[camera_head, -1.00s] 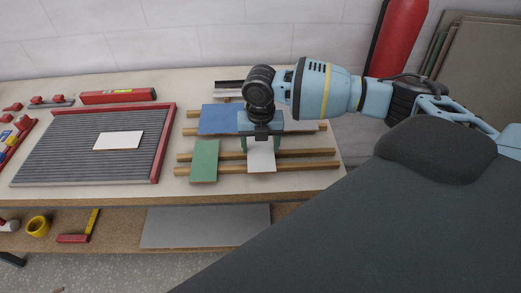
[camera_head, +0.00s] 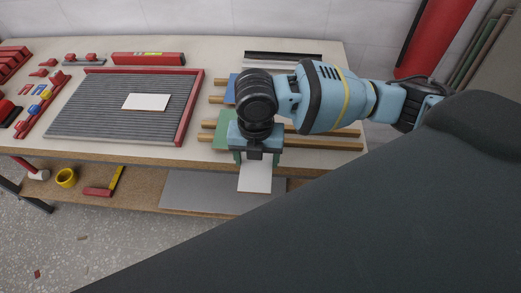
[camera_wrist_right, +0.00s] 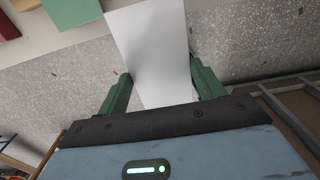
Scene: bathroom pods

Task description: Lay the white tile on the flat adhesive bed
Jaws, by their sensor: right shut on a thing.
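My right gripper (camera_head: 256,158) is shut on a white tile (camera_head: 256,178), which hangs out from between its fingers. In the right wrist view the tile (camera_wrist_right: 150,45) sits between the two green fingers (camera_wrist_right: 160,88), with speckled floor behind it. The tile appears held clear of the bench, past its front edge. The flat adhesive bed (camera_head: 85,125) is a grey ribbed panel on the left of the bench, with red rails at its back and right. Another white tile (camera_head: 145,102) lies on it, towards the right. My left gripper is out of view.
Wooden rails (camera_head: 320,143) bear a green tile (camera_head: 224,125) and a blue tile (camera_head: 232,90), partly hidden by my right arm. A red level (camera_head: 148,58) lies behind the bed. Red tools (camera_head: 40,108) lie left. A lower shelf holds a grey sheet (camera_head: 190,188).

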